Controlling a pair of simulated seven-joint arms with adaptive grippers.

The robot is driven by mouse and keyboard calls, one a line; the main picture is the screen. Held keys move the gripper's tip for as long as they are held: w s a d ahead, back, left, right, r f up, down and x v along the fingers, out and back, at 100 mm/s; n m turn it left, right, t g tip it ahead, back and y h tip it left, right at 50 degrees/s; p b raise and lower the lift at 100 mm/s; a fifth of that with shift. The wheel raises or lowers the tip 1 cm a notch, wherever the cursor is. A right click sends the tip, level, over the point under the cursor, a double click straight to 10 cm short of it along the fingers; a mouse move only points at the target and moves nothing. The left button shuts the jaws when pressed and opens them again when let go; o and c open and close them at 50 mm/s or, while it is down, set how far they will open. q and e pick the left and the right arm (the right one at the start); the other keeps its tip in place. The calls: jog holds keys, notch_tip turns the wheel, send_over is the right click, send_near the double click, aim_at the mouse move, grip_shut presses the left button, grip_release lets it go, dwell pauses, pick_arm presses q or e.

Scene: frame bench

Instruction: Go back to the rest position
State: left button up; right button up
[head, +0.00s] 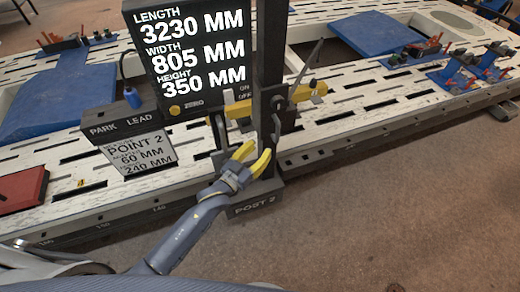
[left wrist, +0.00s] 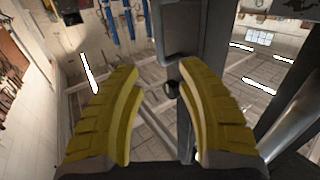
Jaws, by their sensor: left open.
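My left gripper (head: 252,160) has yellow fingers and is open, in front of the dark post marked POST 2 (head: 268,60). In the left wrist view the two yellow fingers (left wrist: 158,95) stand apart with nothing gripped between them. A dark upright and a small round knob (left wrist: 170,89) show beyond the gap. A yellow cross piece (head: 275,101) is on the post just above the gripper. Whether a finger touches the post, I cannot tell. My right gripper is in neither view.
A display board (head: 188,55) with measurements stands left of the post. A PARK LEAD box (head: 122,124) and a POINT 2 card (head: 140,153) are lower left. The slotted white bench (head: 60,190) runs behind. Blue pads (head: 375,33) and a red box (head: 22,190) lie on it. Brown floor is clear at right.

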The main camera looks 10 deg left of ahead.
pick_arm(q)
jog(key=s+a+f+n+g+y, duration=0.1)
jog(key=s+a+f+g+y, duration=0.15)
jog(key=f, duration=0.85)
jog(key=s+a+f+g+y, duration=0.1)
jog(key=a+f, duration=0.3)
jog(key=f, duration=0.6)
jog(key=s+a+f+g+y, duration=0.1)
jog(key=s+a+f, duration=0.1)
jog(key=s+f, duration=0.55)
jog(key=s+a+f+g+y, duration=0.2)
jog(key=s+a+f, duration=0.15)
jog(key=f, duration=0.65)
jog(key=s+a+f+g, duration=0.1)
jog(key=s+f, duration=0.5)
jog(key=s, duration=0.6)
jog(key=s+a+f+g+y, duration=0.1)
jog(key=s+f+g, duration=0.3)
jog(key=s, duration=0.9)
jog(key=s+a+f+g+y, duration=0.1)
jog(key=s+a+f+g, duration=0.2)
jog(key=s+f, duration=0.5)
jog(key=s, duration=0.5)
jog(key=shift+a+f+n, duration=0.2)
jog(key=shift+f+n, duration=0.1)
jog(key=shift+f, duration=0.05)
jog(key=shift+s, duration=0.15)
